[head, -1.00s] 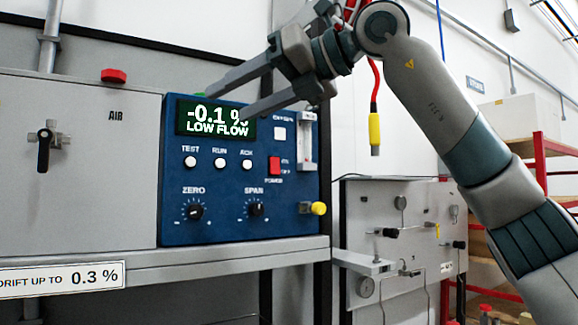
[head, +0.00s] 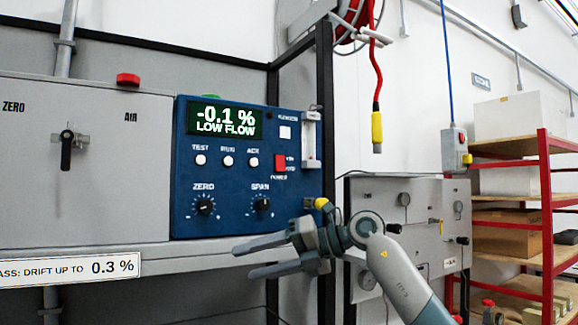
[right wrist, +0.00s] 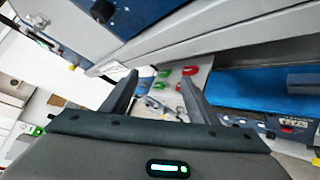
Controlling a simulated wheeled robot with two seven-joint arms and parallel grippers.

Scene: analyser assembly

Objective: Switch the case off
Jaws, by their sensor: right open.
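The blue analyser case (head: 225,182) stands on the grey shelf in the head view. Its display (head: 222,120) reads -0.1 % LOW FLOW and is lit. The red power switch (head: 280,162) is at the right of its front; its position is too small to tell. My right gripper (head: 243,261) is open and empty, in front of the shelf edge and below the case, pointing left. In the right wrist view its two dark fingers (right wrist: 158,90) are apart with nothing between them. My left gripper is not in view.
A grey cabinet (head: 90,190) with a black valve handle (head: 68,148) stands left of the case. A yellow fitting (head: 322,204) sticks out at the case's lower right. A yellow connector (head: 377,130) hangs from a red hose. A red rack (head: 546,200) stands at the right.

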